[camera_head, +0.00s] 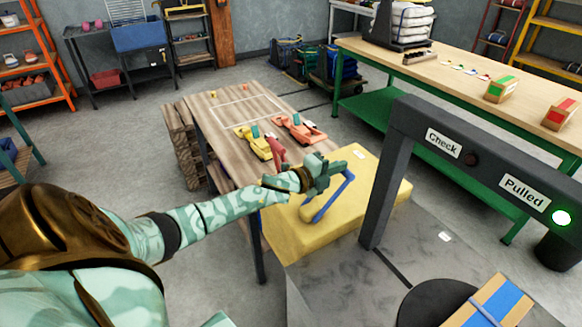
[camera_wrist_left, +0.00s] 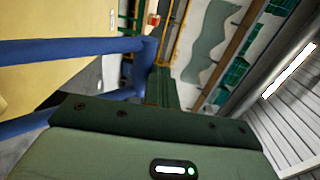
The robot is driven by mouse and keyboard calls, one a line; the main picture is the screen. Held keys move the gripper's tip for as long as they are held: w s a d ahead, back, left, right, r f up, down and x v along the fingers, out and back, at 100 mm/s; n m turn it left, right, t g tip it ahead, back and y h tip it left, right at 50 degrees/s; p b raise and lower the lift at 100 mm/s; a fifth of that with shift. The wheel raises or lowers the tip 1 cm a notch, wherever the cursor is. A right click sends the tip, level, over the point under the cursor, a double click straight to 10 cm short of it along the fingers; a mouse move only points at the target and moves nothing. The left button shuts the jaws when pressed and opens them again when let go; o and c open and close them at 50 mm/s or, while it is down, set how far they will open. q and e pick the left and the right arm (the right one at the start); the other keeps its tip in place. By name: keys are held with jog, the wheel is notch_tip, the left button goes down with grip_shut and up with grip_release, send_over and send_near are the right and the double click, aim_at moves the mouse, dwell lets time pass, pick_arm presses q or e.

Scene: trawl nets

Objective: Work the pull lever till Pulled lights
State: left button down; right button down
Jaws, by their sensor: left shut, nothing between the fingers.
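The pull lever is a blue bent bar (camera_head: 327,203) on a yellow box (camera_head: 285,232) in the middle of the head view. My left gripper (camera_head: 335,171) is at the upper end of the lever, shut with nothing between its fingers. In the left wrist view, the blue bar (camera_wrist_left: 75,51) runs in from the left beside my shut fingers (camera_wrist_left: 161,88); I cannot tell whether they touch. The Pulled sign (camera_head: 525,190) is on a dark grey frame, and its lamp (camera_head: 561,217) glows green. My right gripper is out of view.
The Check lamp (camera_head: 471,159) on the dark frame (camera_head: 397,165) is unlit. A wooden table (camera_head: 215,130) with yellow and orange tools stands behind the box. A green-legged workbench (camera_head: 460,75) is at the right. A blue-striped block (camera_head: 495,302) lies at the lower right.

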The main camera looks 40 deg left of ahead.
pick_arm(q)
jog(key=shift+w+d+f, duration=0.1)
jog(key=shift+w+f, duration=0.3)
jog(key=shift+w, duration=0.05)
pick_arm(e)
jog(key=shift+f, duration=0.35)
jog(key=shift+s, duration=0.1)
pick_arm(q)
jog(key=shift+r, duration=0.1)
